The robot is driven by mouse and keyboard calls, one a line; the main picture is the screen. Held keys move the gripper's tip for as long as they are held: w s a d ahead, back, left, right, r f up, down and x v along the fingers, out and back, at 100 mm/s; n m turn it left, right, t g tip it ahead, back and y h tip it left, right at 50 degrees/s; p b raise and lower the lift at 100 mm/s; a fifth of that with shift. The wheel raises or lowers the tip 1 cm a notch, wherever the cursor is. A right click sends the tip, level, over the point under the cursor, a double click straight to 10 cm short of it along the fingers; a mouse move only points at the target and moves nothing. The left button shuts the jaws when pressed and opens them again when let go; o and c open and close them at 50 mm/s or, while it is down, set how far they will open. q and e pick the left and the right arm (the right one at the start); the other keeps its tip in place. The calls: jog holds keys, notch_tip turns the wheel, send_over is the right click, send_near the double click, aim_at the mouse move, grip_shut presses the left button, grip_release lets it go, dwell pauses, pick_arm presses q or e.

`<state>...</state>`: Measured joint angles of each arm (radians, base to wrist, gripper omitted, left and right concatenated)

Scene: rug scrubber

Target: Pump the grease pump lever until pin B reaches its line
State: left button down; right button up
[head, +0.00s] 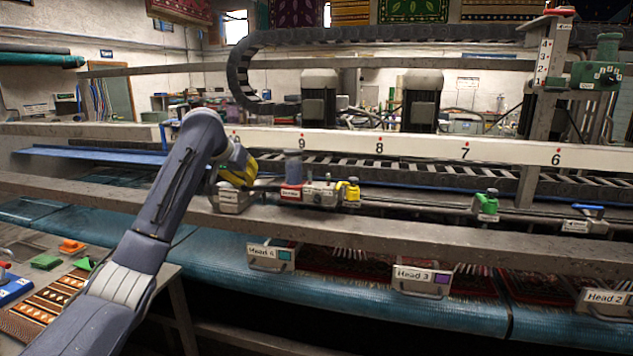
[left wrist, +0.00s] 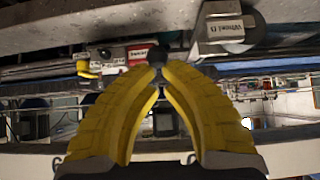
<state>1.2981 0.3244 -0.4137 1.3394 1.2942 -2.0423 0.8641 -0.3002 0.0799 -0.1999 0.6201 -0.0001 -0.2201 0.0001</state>
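The grease pump has a grey cylinder (head: 293,166) over a red-labelled base (head: 291,193), mounted on the grey beam. A metal block (head: 321,194) with small fittings sits just right of it. My left gripper (head: 240,175) is left of the cylinder, its yellow fingers partly hidden by my wrist. In the left wrist view, the fingertips (left wrist: 158,72) close together around a dark ball-ended lever (left wrist: 157,55), whose shaft shows between the fingers. The red label (left wrist: 138,53) is beyond them. Pin B and its line are too small to tell. My right gripper is not in view.
A labelled grey box (head: 232,200) sits below my left gripper; a wheel-labelled box shows in the left wrist view (left wrist: 228,27). Yellow (head: 351,192) and green (head: 487,205) fittings stand along the beam (head: 420,236). A numbered white rail (head: 420,146) runs behind.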

aim_at(243, 142)
pick_arm(q)
jog(key=shift+f, duration=2.35)
jog(key=shift+r, duration=5.1)
jog(key=c, duration=2.1)
grip_release()
jog(key=shift+c, duration=0.2)
jog(key=shift+r, duration=2.3)
grip_shut()
jog(key=shift+f, duration=3.1)
